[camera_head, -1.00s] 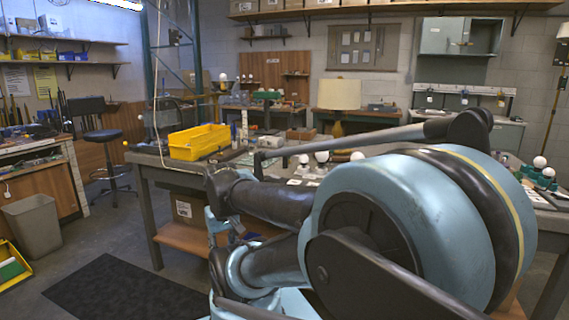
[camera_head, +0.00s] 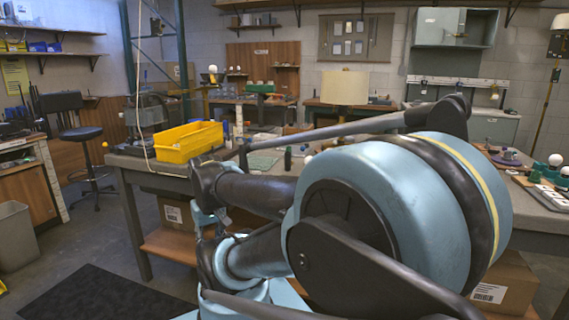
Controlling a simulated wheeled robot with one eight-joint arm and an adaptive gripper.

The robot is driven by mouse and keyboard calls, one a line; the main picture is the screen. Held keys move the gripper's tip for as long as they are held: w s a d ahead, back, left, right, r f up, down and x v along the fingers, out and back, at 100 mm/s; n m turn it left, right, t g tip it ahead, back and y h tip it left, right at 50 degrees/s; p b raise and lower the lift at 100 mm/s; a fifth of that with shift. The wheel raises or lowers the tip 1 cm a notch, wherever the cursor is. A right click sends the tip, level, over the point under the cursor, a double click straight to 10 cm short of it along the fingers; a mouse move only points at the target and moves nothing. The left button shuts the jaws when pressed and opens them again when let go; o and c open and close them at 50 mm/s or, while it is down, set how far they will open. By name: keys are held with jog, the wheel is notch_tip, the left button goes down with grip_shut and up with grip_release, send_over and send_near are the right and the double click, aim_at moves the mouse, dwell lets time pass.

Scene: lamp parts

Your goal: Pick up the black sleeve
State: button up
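I cannot pick out the black sleeve with certainty. A small dark upright cylinder (camera_head: 288,158) stands on the workbench (camera_head: 130,168), just behind my arm, but it is too small to identify. My arm fills the centre and right of the head view and hides much of the bench top. A thin bar of my arm runs left and ends in a dark, downturned tip (camera_head: 243,157) over the bench. This may be my gripper, but its fingers cannot be made out.
Bulbs and small parts (camera_head: 545,170) lie on the right. A cardboard box (camera_head: 505,285) is under the bench. Floor is open at left.

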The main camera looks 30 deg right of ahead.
jog(key=shift+o, duration=1.3)
jog(key=shift+r, duration=0.1)
jog(key=w+d+r+m, duration=0.1)
jog(key=w+d+r, duration=0.25)
jog(key=r, duration=0.25)
jog(key=w+d+r+m, duration=0.2)
jog(key=w+r, duration=0.2)
jog(key=r, duration=0.1)
notch_tip(320, 180, up, 16)
jog(key=m+g, duration=0.2)
jog(key=m, duration=0.5)
send_over(288, 161)
jog(key=w+d, duration=0.1)
notch_tip(288, 161, down, 12)
jog(key=shift+w+r, duration=0.15)
jog(key=shift+r, duration=0.05)
jog(key=shift+a+f, duration=0.15)
jog(key=shift+f, duration=1.15)
jog(key=shift+a+f, duration=0.1)
jog(key=shift+f, duration=1.2)
